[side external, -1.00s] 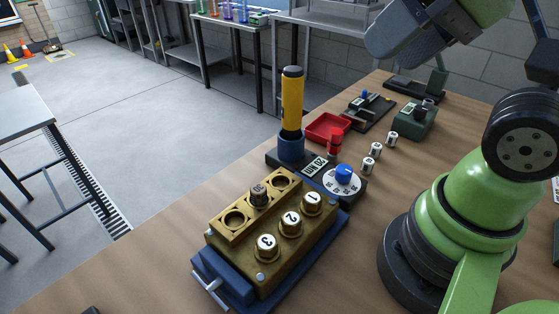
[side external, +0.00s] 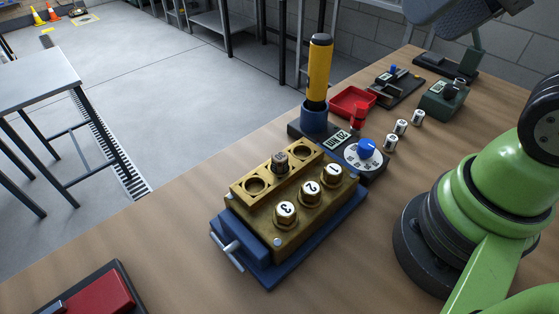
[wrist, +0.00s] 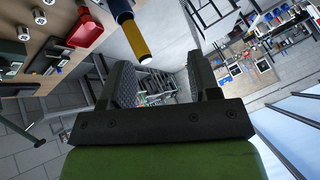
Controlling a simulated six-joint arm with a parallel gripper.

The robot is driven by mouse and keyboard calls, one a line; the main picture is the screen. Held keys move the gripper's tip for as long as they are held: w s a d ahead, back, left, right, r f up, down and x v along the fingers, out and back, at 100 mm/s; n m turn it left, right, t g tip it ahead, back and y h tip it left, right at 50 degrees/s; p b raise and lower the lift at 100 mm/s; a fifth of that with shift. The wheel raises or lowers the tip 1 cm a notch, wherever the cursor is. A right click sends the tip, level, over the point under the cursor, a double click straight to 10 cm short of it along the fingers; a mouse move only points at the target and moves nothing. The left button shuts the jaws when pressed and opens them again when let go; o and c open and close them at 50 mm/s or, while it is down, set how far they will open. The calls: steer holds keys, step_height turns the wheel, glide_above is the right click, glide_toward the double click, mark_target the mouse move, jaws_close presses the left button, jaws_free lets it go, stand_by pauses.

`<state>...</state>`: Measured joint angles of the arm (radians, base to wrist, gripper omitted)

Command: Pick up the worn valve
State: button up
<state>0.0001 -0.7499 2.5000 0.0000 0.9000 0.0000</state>
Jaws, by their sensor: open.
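A brass block (side external: 312,222) stands on a blue clamp base (side external: 262,277) in the side external view. Three brass caps marked 1 (side external: 332,173), 2 (side external: 309,192) and 3 (side external: 286,214) stand on its lower step. A dark, dull valve-like piece (side external: 280,160) stands in the middle of the raised rack (side external: 249,187), between two open holes; it looks the most worn. My gripper (wrist: 162,72) shows in the wrist view, open and empty, its two fingers well apart. Its fingertips are outside the side external view, and the brass block is not seen in the wrist view.
A yellow cylinder with black ends (side external: 319,72) stands upright in a blue holder (side external: 314,119) behind the block. A blue dial (side external: 366,149), red tray (side external: 352,101) and several small white cylinders lie behind and right. A red-topped item (side external: 100,295) is at the front left.

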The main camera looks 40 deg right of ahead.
steer(key=n+g+h, duration=0.2)
steer(key=g, duration=0.5)
glide_above(279, 156)
steer(key=f, duration=1.6)
steer(key=shift+d, duration=0.25)
steer(key=f, duration=0.5)
steer(key=shift+a+f, duration=0.2)
steer(key=shift+f, duration=0.15)
steer(key=shift+c, duration=0.2)
steer(key=c, duration=1)
